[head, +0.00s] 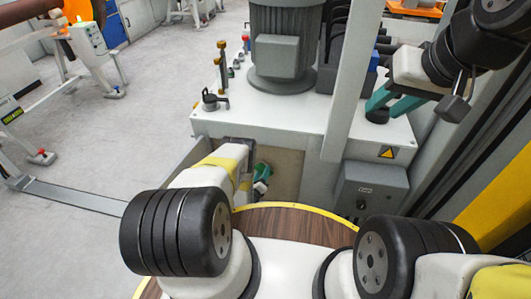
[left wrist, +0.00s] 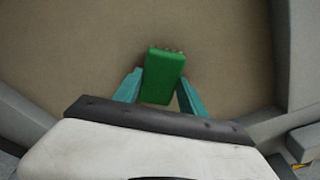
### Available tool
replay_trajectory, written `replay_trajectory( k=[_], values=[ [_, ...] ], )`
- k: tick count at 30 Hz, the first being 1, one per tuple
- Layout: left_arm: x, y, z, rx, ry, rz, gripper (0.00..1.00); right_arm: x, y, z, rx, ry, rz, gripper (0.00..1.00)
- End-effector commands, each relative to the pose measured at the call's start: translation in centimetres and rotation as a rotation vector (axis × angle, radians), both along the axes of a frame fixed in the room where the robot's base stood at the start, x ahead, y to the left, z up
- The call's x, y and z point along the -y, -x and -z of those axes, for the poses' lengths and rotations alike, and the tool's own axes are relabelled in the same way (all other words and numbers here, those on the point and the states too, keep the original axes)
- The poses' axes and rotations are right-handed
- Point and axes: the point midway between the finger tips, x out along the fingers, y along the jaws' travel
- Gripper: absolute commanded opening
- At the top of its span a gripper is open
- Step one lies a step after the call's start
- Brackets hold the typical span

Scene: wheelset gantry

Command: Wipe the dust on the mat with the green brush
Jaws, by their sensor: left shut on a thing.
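The green brush (left wrist: 163,75) is held between the two teal fingers of my left gripper (left wrist: 156,88). Its bristles show at the far end in the left wrist view. In the head view, a small part of the green brush (head: 262,170) shows beyond my left forearm, and most of that gripper is hidden. A plain tan surface, apparently the mat (left wrist: 85,55), lies under the brush; it also shows in the head view (head: 286,172). I cannot tell if the bristles touch it. No dust is distinguishable. My right gripper (head: 379,109) is open, its teal fingers apart above the white cabinet top.
Grey walls (left wrist: 295,60) border the tan surface. A white cabinet (head: 310,113) with a grey motor (head: 282,50) stands ahead, with a grey post (head: 350,85) beside my right gripper. A grey control box (head: 368,190) is at right. Open floor lies left.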

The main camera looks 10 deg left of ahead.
Motion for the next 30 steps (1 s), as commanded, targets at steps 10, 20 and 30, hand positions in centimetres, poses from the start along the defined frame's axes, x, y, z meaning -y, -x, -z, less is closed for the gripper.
replay_trajectory(
  k=[10,20,30],
  values=[
    [2.9,-0.1,0.0,-0.001,-0.001,0.004,0.16,0.0,0.0,0.0,0.000,0.000,0.000,0.34],
    [3.2,-0.2,0.0,0.001,0.000,0.001,0.16,0.0,0.0,0.0,0.000,0.000,0.000,0.34],
    [0.4,-0.2,-0.1,0.002,-0.001,0.001,0.16,0.0,0.0,0.0,0.000,0.000,0.000,0.34]
  ],
)
